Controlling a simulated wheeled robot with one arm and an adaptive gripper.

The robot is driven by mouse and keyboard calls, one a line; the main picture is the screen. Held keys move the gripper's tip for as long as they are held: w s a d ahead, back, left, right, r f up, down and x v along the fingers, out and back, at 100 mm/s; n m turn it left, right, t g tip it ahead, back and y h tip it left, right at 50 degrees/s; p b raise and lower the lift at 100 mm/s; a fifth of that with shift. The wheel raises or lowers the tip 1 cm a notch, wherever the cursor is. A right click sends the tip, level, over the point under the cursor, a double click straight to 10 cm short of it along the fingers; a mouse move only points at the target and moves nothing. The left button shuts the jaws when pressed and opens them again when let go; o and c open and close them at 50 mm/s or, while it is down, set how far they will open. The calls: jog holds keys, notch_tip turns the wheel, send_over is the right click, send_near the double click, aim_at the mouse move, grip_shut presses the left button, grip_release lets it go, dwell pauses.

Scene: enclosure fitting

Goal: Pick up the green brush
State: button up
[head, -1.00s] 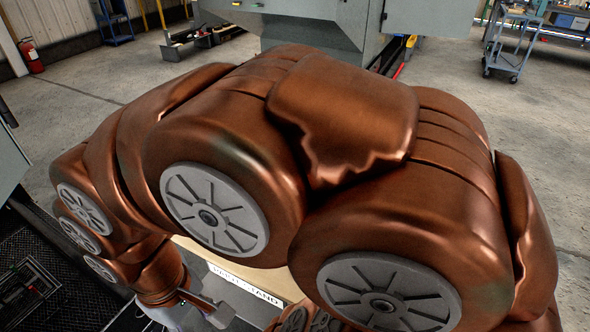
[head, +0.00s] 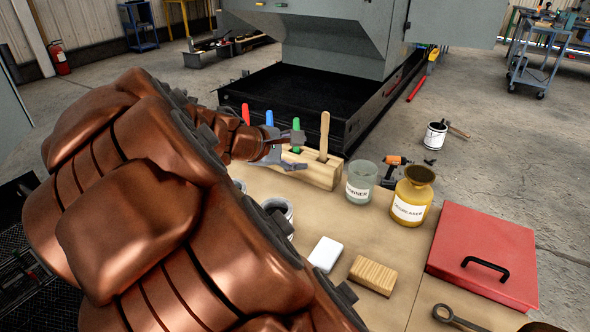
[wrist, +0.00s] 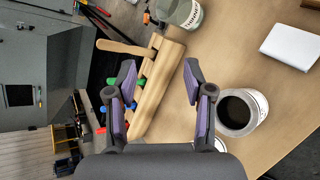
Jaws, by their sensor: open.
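The green brush (head: 296,126) stands upright in a wooden block (head: 322,176), between a blue handle (head: 269,118) and a bare wooden handle (head: 324,130). Only its handle shows above the block. My gripper (head: 299,153) is open and empty beside the green handle in the head view. In the wrist view, the left finger of my gripper (wrist: 160,74) crosses in front of part of the green handle (wrist: 111,81). I cannot tell whether they touch. A red handle (head: 245,113) stands at the far end of the row.
A thinner jar (head: 361,182), a yellow degreaser bottle (head: 411,197) and an orange tool (head: 396,161) stand right of the block. An open can (wrist: 241,112) is beside my right finger. A white block, a wooden block (head: 372,275) and a red case (head: 484,255) lie nearer.

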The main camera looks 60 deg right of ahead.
jog(key=w+d+f+n+h+b, duration=0.3)
jog(key=w+d+n+h+b, duration=0.3)
jog(key=d, duration=0.4)
jog(key=n+t+b, duration=0.4)
jog(key=n, duration=0.5)
send_near(295, 126)
jog(key=d, duration=0.3)
jog(key=shift+g+h, duration=0.3)
jog(key=shift+w+d+f+b, duration=0.15)
jog(key=shift+d+b, duration=0.25)
jog(key=shift+d, duration=1.25)
jog(key=shift+w+d+f+b, duration=0.15)
jog(key=shift+d+b, duration=0.2)
jog(key=shift+d, duration=1.3)
jog(key=shift+d+r, duration=0.15)
jog(key=shift+d, duration=0.4)
jog(key=shift+c, duration=0.2)
grip_shut()
